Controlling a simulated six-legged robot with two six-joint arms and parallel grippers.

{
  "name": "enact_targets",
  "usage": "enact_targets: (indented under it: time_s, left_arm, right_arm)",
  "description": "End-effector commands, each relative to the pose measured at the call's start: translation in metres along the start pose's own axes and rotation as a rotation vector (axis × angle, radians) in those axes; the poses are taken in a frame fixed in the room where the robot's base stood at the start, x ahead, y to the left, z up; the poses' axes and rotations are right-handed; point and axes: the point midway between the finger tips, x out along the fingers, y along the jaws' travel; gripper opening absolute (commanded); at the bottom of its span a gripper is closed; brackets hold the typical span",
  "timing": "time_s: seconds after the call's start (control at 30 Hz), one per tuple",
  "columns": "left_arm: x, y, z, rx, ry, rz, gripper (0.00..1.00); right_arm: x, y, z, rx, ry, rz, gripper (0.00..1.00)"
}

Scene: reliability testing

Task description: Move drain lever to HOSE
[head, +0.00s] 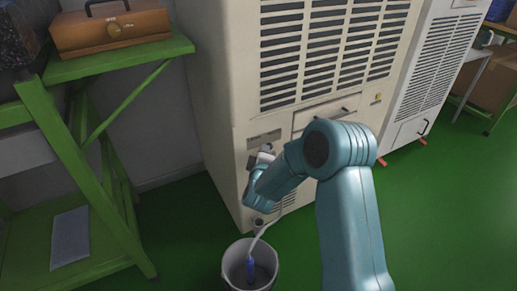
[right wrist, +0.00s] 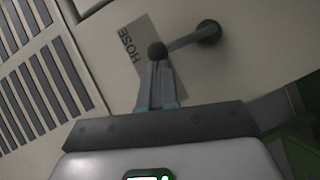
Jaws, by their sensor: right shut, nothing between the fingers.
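The drain lever (right wrist: 185,40) shows in the right wrist view as a grey rod with a dark round knob, running from a dark round pivot on the cream panel. Its knob end lies over a label reading HOSE (right wrist: 131,45). My right gripper (right wrist: 157,66) is shut and empty, its fingertips right at the knob; I cannot tell whether they touch it. In the head view my right gripper (head: 264,155) is at the lower front of the cream machine (head: 225,100), and the lever cannot be made out there. My left gripper is not in view.
A grey bucket (head: 232,268) stands on the green floor below, with a pale hose (head: 262,232) leading into it. A green shelf (head: 130,62) with a brown toolbox (head: 110,28) is at the left. A white cabinet (head: 437,70) stands at the right.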

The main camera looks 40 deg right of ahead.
Motion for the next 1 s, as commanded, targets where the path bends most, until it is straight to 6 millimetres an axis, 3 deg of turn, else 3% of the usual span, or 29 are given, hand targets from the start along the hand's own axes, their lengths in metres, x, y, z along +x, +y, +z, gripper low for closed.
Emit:
enact_targets:
  time_s: [0.03, 0.2, 0.53, 1.0]
  left_arm:
    - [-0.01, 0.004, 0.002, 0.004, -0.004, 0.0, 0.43]
    - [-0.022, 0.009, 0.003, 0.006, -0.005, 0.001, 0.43]
    - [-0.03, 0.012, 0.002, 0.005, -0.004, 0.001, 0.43]
    - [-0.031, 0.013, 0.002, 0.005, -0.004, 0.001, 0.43]
  right_arm:
    - [0.001, 0.009, 0.002, 0.035, -0.002, -0.023, 0.0]
    - [0.007, 0.013, 0.011, 0.162, -0.002, -0.108, 0.0]
    - [0.016, 0.016, 0.025, 0.353, -0.002, -0.236, 0.0]
    - [0.021, 0.016, 0.032, 0.347, 0.0, -0.234, 0.0]
